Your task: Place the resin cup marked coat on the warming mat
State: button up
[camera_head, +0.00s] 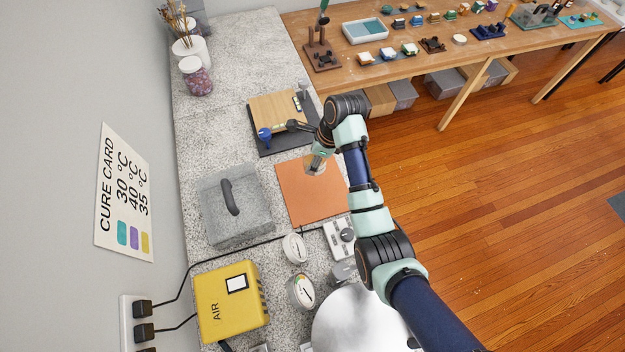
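The orange mat (309,205), which looks like the warming mat, lies flat on the speckled counter. A small clear cup (315,167) shows at the mat's upper right part, directly below my gripper (317,156). Its marking is not readable from here, so I cannot tell whether it is the coat cup. My gripper's fingers are small and partly hidden by my wrist. They are at the cup's rim, but I cannot tell whether they are shut on it. I also cannot tell whether the cup touches the mat.
A wooden board with small items (275,112) lies beyond the mat. A grey lidded box (235,207) stands left, with a yellow AIR unit (230,302) nearer. A control box (340,238) and round gauges (294,248) sit by the mat's near edge.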

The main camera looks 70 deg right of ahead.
notch_tip(320, 180, down, 13)
jog(key=shift+f+b, duration=0.1)
jog(key=shift+b, duration=1)
jog(key=shift+f, duration=0.15)
jog(key=o, duration=1)
jog(key=shift+o, duration=0.2)
jog(key=p+v, duration=0.2)
jog(key=v, duration=1)
jog(key=shift+p, duration=0.3)
